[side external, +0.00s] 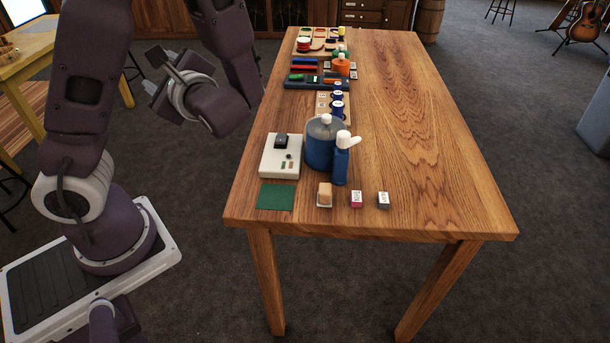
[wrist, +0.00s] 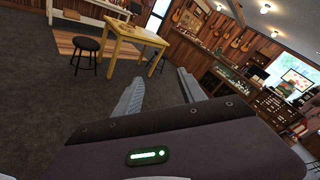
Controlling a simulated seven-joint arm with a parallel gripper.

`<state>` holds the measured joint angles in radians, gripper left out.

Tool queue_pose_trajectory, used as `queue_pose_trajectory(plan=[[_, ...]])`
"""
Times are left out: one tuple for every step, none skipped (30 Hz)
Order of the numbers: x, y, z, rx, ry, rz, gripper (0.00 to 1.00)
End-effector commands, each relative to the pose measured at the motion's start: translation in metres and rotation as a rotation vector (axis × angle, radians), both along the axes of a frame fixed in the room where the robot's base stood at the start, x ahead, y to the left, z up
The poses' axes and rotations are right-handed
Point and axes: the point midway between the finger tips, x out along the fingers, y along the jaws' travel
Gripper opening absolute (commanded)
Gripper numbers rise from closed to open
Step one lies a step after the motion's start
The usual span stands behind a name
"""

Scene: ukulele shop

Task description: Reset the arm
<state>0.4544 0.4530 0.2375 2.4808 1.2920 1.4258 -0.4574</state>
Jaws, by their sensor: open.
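My gripper (side external: 160,84) is raised to the left of the wooden table (side external: 440,150) in the side view, clear of everything on it. Its two fingers point up and to the left, away from the table. In the wrist view my gripper (wrist: 158,88) has its fingers apart with nothing between them. Beyond them the wrist view shows the room rather than the tabletop. My arm is folded back above its base.
A white box (side external: 270,160), blue canister (side external: 318,152), spray bottle (side external: 341,168), green mat (side external: 276,197) and small blocks stand on the table's near left. Coloured items line its left edge behind them. The table's right half is bare. A yellow table (wrist: 128,36) and stool (wrist: 87,45) stand farther off.

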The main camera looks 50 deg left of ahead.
Motion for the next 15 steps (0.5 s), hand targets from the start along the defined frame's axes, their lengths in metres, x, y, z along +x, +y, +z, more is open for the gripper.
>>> queue_pose_trajectory(plan=[[-0.033, -0.005, -0.01, -0.165, -0.092, 0.134, 0.48], [-0.051, -0.013, -0.019, -0.272, -0.142, 0.208, 0.48], [-0.069, -0.029, -0.03, -0.419, -0.215, 0.294, 0.48], [-0.078, -0.044, -0.038, -0.53, -0.275, 0.348, 0.48], [-0.084, -0.061, -0.044, -0.644, -0.34, 0.393, 0.48], [-0.087, -0.085, -0.049, -0.794, -0.429, 0.436, 0.48], [-0.086, -0.104, -0.05, -0.902, -0.498, 0.456, 0.48], [-0.083, -0.122, -0.048, -1.004, -0.569, 0.467, 0.48], [-0.077, -0.143, -0.042, -1.13, -0.66, 0.469, 0.48], [-0.072, -0.158, -0.036, -1.212, -0.725, 0.463, 0.48], [-0.067, -0.171, -0.028, -1.286, -0.785, 0.452, 0.48], [-0.06, -0.185, -0.018, -1.368, -0.856, 0.433, 0.48], [-0.057, -0.193, -0.01, -1.419, -0.901, 0.418, 0.48], [-0.054, -0.2, -0.004, -1.46, -0.939, 0.402, 0.48], [-0.051, -0.207, 0.004, -1.502, -0.978, 0.386, 0.48]])
